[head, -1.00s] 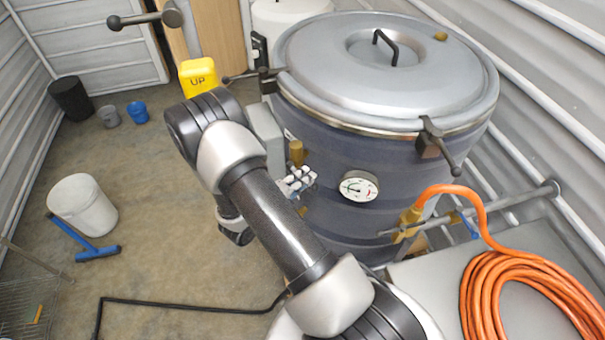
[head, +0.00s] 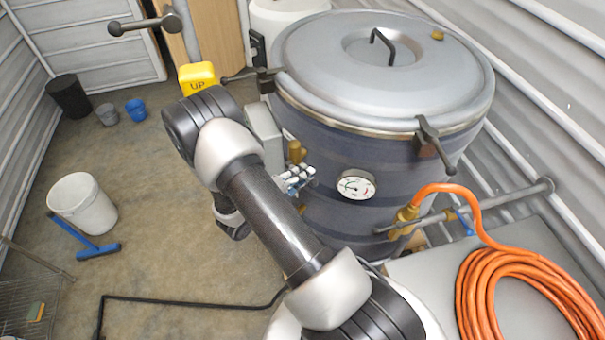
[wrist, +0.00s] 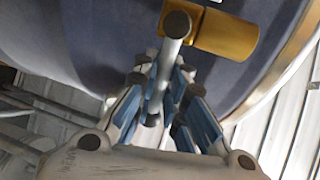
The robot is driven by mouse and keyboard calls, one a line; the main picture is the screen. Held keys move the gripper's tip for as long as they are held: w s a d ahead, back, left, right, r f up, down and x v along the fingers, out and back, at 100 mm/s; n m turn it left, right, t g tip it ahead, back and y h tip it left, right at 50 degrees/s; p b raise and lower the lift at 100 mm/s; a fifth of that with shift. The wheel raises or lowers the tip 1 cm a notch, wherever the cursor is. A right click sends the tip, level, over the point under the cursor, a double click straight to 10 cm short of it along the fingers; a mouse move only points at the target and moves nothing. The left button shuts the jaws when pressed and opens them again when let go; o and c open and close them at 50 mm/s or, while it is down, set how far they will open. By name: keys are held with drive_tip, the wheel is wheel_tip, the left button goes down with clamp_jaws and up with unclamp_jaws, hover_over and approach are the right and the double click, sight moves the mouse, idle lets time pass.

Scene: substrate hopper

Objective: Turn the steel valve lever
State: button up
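The steel valve lever (wrist: 173,60) is a round grey rod beside a brass valve body (wrist: 225,36) on the dark hopper wall, seen in the wrist view. My gripper (wrist: 163,78) has its fingers on both sides of the lever, with blue pads close against the rod. It looks shut on the lever. In the head view my gripper (head: 297,177) is at the side of the hopper (head: 330,150), just below a brass fitting (head: 295,151). The lever is too small and covered by the fingers to make out there.
A round dial gauge (head: 356,185) is right of my gripper. An orange hose (head: 520,290) lies coiled on a grey surface, joined to a pipe. A grey box (head: 264,135) is left of the brass fitting. The floor at left holds a white bucket (head: 85,205) and blue squeegee (head: 98,250).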

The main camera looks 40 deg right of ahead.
drive_tip(key=o, duration=0.4)
drive_tip(key=shift+a, duration=0.1)
drive_tip(key=v, duration=1.2)
drive_tip(key=shift+r, duration=0.15)
